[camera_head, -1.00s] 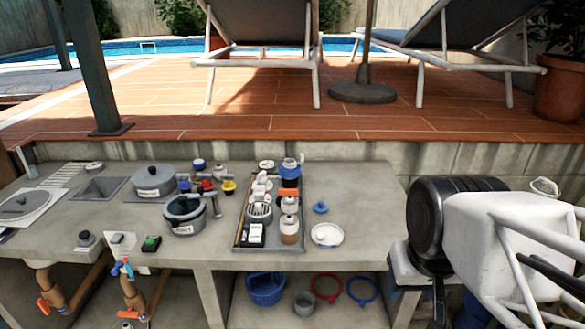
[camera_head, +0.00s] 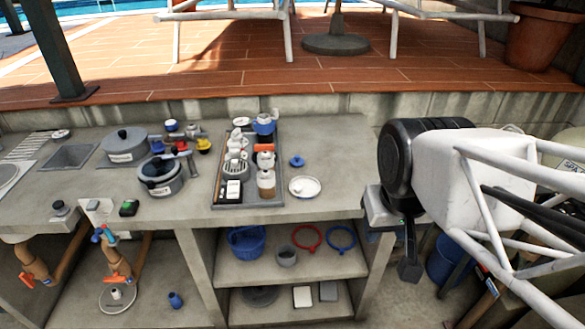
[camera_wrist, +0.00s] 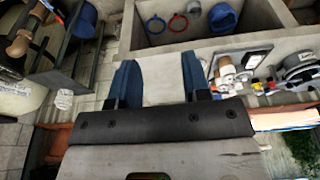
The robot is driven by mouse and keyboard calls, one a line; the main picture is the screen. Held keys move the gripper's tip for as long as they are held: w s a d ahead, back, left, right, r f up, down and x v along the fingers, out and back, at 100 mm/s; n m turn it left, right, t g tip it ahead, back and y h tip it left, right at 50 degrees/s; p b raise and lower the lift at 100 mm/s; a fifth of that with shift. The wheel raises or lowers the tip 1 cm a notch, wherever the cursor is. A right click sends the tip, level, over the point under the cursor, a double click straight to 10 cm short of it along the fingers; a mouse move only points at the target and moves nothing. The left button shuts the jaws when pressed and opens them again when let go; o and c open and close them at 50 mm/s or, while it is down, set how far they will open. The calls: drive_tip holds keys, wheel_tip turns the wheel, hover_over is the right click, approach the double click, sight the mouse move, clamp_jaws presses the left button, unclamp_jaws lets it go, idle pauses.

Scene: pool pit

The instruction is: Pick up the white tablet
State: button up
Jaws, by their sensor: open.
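Several small white pieces (camera_head: 237,146) sit in the grey tray (camera_head: 277,197) on the counter. They are too small to tell which one is the white tablet. A round white dish (camera_head: 304,188) with a small item on it lies right of the tray. My gripper shows in the wrist view (camera_wrist: 159,62), with two blue fingers apart and nothing between them. Pale counter shows behind the fingers. The tray's items show to the right of the fingers in the wrist view. In the head view my arm is at the right, beyond the counter's right end.
The tray also holds bottles and a grey basket. A blue knob-like piece (camera_head: 296,161) stands near the dish. Grey pots (camera_head: 160,178) stand left of the tray. The counter (camera_head: 341,150) is clear at right. Shelves below hold a blue basket (camera_head: 247,242) and rings (camera_head: 307,237).

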idle(0.3)
drive_tip(key=n+g, duration=0.3)
drive_tip(key=n, duration=2.1)
hover_over(298, 188)
drive_tip(key=f, duration=1.4)
drive_tip(key=shift+s+d+f, duration=0.15)
drive_tip(key=shift+s+f, duration=0.05)
drive_tip(key=shift+s, duration=0.1)
drive_tip(key=shift+w+f, duration=0.3)
drive_tip(key=shift+f, duration=1.3)
